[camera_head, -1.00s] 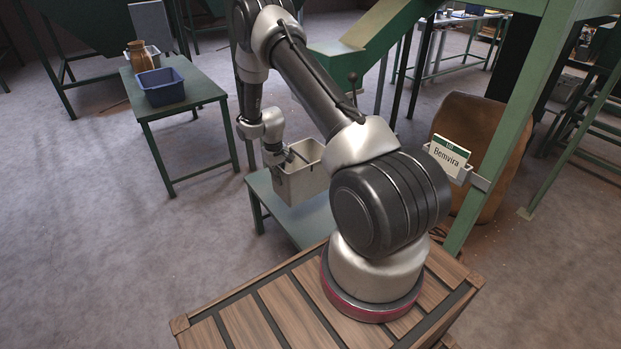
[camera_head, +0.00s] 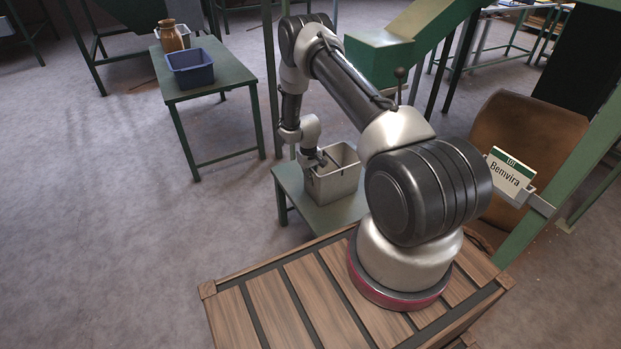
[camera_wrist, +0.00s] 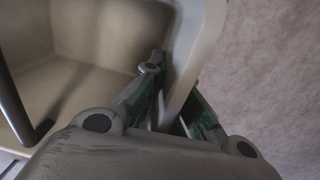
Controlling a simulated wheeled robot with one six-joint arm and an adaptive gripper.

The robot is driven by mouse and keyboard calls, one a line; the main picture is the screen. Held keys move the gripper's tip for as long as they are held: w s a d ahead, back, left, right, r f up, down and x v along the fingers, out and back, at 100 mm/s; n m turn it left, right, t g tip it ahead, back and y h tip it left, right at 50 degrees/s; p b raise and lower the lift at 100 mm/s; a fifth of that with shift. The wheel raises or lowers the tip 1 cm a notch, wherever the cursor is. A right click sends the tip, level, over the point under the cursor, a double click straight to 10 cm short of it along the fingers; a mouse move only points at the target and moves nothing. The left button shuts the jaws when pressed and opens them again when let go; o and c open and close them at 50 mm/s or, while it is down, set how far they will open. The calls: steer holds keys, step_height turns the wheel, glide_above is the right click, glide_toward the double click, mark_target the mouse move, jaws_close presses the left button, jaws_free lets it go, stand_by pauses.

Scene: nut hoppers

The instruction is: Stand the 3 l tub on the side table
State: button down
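A grey-beige tub (camera_head: 334,188) with a thin dark handle is upright at the low green table (camera_head: 298,188) in the head view. Its base looks at or just above the tabletop; I cannot tell whether it touches. My gripper (camera_head: 318,160) is at the tub's left wall. In the wrist view my gripper (camera_wrist: 174,82) has one finger inside the tub (camera_wrist: 95,35) and one outside, shut on the wall. The tub's floor shows no contents in the visible part. My arm hides part of the table's right side.
Another green table (camera_head: 226,72) at the back left holds a blue tub (camera_head: 190,70) and a brown jar (camera_head: 171,37). A green chute (camera_head: 415,30) stands behind the low table. A sign reading "Bemvira" (camera_head: 510,172) is on a frame at the right. Open floor lies left.

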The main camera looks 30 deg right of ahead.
steer(key=shift+f, duration=0.15)
steer(key=c, duration=1.6)
jaws_free()
steer(key=shift+c, duration=0.2)
